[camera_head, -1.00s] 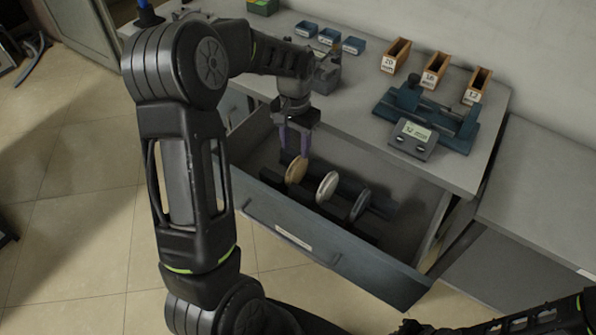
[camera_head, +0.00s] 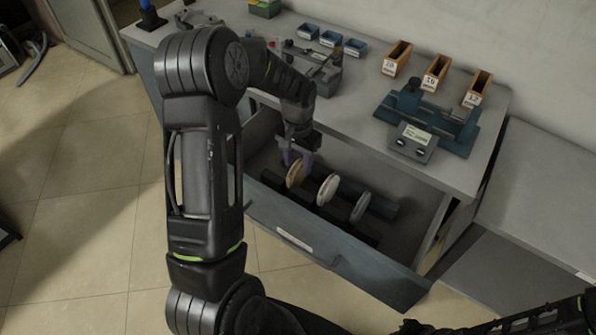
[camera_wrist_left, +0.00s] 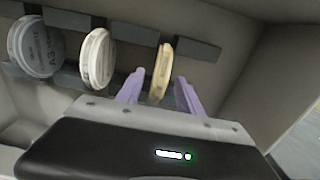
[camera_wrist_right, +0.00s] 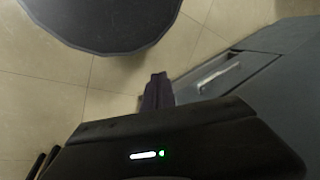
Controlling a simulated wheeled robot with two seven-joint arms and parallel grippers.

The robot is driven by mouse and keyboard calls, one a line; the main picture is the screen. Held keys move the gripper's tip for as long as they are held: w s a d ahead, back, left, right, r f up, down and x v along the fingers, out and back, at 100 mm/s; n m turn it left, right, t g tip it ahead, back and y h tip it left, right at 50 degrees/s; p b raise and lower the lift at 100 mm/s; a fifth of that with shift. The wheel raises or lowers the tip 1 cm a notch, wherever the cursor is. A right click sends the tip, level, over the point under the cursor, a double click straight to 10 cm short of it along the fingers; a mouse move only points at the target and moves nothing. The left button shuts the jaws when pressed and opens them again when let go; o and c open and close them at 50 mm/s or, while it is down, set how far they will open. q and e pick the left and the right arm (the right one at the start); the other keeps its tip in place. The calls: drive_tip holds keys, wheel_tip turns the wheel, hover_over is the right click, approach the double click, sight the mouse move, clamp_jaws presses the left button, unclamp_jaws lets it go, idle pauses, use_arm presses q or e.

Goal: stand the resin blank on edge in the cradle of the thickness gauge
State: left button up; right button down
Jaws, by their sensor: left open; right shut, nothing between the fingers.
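Three discs stand on edge in a rack inside the open drawer: a tan disc (camera_head: 294,175), a cream-white disc (camera_head: 328,190) and a grey disc (camera_head: 360,208) with lettering in the left wrist view (camera_wrist_left: 38,48). No label I can read says which is resin. My left gripper (camera_head: 298,161) is open over the tan disc. In the left wrist view its fingers (camera_wrist_left: 158,84) lie on either side of the tan disc (camera_wrist_left: 162,70), with gaps visible. The thickness gauge (camera_head: 455,127), with its display (camera_head: 413,139), stands on the bench; its cradle looks empty. My right gripper (camera_wrist_right: 158,92) is shut and empty.
The drawer front (camera_head: 300,243) juts out below the bench top (camera_head: 355,115). Wooden bins (camera_head: 435,73) and small blue trays (camera_head: 331,38) stand at the back. A grey fixture (camera_head: 318,70) stands behind my left arm. Bench space left of the gauge is clear.

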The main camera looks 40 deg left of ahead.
use_arm(q)
drive_tip(key=shift+f, duration=0.7)
drive_tip(key=shift+c, duration=0.2)
clamp_jaws()
idle(0.4)
